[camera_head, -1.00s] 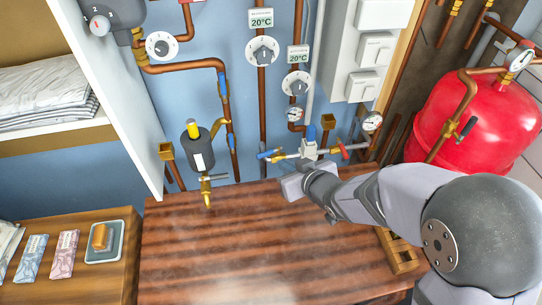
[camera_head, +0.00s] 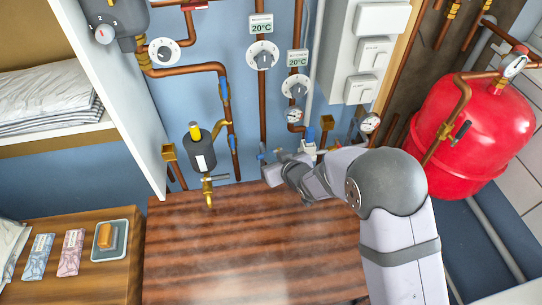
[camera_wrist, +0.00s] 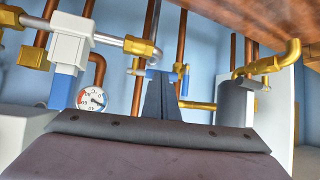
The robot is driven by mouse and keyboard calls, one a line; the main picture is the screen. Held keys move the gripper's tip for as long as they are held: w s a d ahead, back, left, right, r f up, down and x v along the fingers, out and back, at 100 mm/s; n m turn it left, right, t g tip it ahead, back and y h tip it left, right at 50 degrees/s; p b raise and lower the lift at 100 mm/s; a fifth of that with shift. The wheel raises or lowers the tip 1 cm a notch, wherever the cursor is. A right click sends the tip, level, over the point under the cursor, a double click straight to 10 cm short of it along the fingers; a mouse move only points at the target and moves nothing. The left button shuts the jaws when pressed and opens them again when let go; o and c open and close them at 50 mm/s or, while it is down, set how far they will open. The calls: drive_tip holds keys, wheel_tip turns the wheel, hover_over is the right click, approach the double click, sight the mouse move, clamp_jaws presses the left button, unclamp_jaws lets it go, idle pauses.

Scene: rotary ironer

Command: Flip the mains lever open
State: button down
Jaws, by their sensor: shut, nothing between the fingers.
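A small blue lever (camera_head: 262,151) sits on the pipework at the back wall, just beyond the tip of my gripper (camera_head: 270,176). I cannot tell for sure that it is the mains lever. In the wrist view a blue lever (camera_wrist: 150,73) lies crosswise on brass fittings behind the dark fingers of my gripper (camera_wrist: 161,84). The fingers are together and empty; the tips partly cover the lever, and contact cannot be told. The white valve body with a blue cap (camera_head: 310,135) is right of my gripper, partly hidden by my arm.
A black cylinder (camera_head: 200,150) with a brass tap hangs to the left. A gauge (camera_head: 370,123) and a red tank (camera_head: 475,120) are to the right. The wooden worktop (camera_head: 240,245) below is clear. Copper pipes crowd the wall.

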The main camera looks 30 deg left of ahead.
drive_tip(key=shift+f, duration=0.1)
idle(0.3)
drive_tip(key=shift+a+b, duration=0.85)
drive_tip(key=shift+b, duration=0.35)
drive_tip(key=shift+d, duration=0.15)
drive_tip(key=shift+w+d, duration=0.15)
drive_tip(key=shift+d, duration=0.45)
